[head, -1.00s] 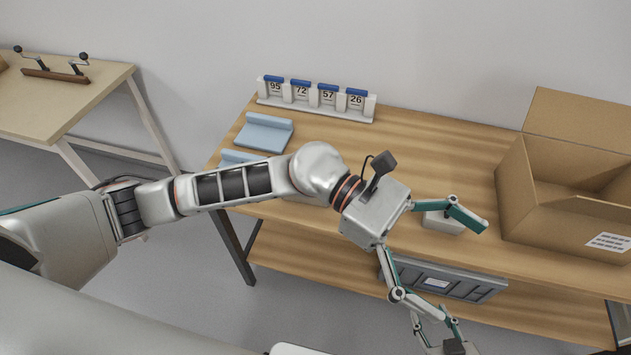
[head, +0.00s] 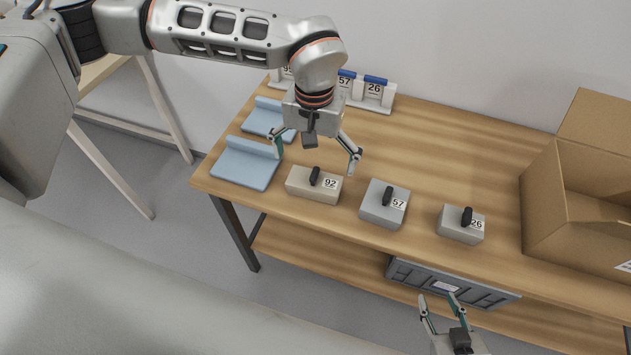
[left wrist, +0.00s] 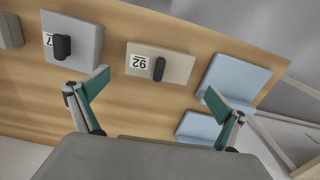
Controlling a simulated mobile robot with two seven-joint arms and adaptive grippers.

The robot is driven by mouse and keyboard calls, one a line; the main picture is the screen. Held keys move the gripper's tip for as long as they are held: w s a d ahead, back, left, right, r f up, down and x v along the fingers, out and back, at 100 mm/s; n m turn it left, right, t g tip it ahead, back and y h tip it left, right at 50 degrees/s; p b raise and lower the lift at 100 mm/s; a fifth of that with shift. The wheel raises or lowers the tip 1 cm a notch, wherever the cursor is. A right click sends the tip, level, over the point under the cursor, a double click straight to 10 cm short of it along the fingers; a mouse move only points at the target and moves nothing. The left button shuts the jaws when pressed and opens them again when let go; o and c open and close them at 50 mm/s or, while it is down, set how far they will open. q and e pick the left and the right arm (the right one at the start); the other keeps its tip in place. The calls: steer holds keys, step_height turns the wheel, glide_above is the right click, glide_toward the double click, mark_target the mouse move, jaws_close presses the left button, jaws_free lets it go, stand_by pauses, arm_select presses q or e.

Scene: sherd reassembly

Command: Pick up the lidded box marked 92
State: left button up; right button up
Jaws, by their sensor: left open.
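The lidded box marked 92 (head: 300,189) is beige with a black handle and stands upright on the wooden table near its front edge. It also shows in the left wrist view (left wrist: 180,68), upside down, beyond my fingers. My left gripper (head: 316,156) is open and empty, above and slightly behind this box, with its fingers spread to either side. The fingers do not touch the box. My right gripper (head: 437,298) is open and empty, low in front of the table.
Grey lidded boxes marked 57 (head: 376,211) and 26 (head: 453,230) stand to the right. Two light blue stands (head: 243,170) lie left. A numbered rack (head: 388,103) is at the back, partly hidden by my arm. An open cardboard box (head: 560,225) stands at the right.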

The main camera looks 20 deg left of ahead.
mark_target(314, 172)
arm_select(q)
steer(key=f, duration=0.3)
steer(key=s+f, duration=0.1)
steer(key=f, duration=0.1)
steer(key=shift+d+f, duration=0.15)
steer(key=shift+f, duration=0.05)
steer(key=shift+w+f, duration=0.1)
steer(key=shift+f, duration=0.3)
steer(key=c, duration=1.2)
